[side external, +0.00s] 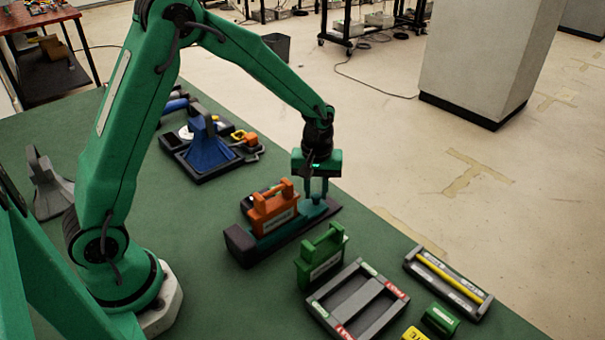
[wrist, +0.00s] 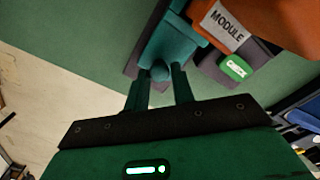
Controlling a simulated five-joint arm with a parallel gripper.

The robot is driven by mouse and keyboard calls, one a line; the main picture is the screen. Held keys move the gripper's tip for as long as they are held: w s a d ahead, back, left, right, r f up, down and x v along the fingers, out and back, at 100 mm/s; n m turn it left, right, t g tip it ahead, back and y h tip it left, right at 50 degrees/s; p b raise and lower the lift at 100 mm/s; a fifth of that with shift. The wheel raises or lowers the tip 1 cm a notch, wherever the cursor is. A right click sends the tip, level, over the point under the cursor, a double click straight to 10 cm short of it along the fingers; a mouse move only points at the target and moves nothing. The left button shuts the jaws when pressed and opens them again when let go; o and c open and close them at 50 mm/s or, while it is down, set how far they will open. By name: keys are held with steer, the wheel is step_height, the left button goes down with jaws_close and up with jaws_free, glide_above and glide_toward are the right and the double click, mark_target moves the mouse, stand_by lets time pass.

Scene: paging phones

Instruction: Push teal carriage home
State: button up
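The teal carriage (side external: 283,234) sits in a dark trough-like base (side external: 240,246) in the middle of the green table. An orange module (side external: 272,212) with a handle stands upright on it. In the wrist view the carriage (wrist: 168,45) has a small round teal knob (wrist: 160,74) at its near end. My gripper (side external: 316,194) points down at the base's right end. In the wrist view its two fingers (wrist: 160,83) are apart, one on each side of the knob, with gaps showing. The orange module (wrist: 265,25) shows at the top right, labelled MODULE.
A green handled module (side external: 320,258) stands close in front of the base. Nearby are a grey divided tray (side external: 358,302), a holder with a yellow bar (side external: 448,279) and a small green block (side external: 440,319). A blue funnel-shaped piece (side external: 208,147) stands on a dark tray behind.

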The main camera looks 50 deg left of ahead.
steer(key=o, duration=0.4)
steer(key=shift+s, duration=0.15)
steer(key=shift+r, duration=3.9)
steer(key=s+a+r+m+t, duration=0.1)
steer(key=s+r+m, duration=0.3)
steer(key=s, duration=0.7)
steer(key=s+a+r+m+t, duration=0.1)
steer(key=s+r+m+t, duration=0.3)
steer(key=s+r, duration=0.4)
steer(key=s+m, duration=0.1)
steer(key=s, duration=0.1)
steer(key=shift+s+a+r+t, duration=0.25)
steer(key=shift+s+r+t, duration=0.05)
steer(key=shift+s+r, duration=0.1)
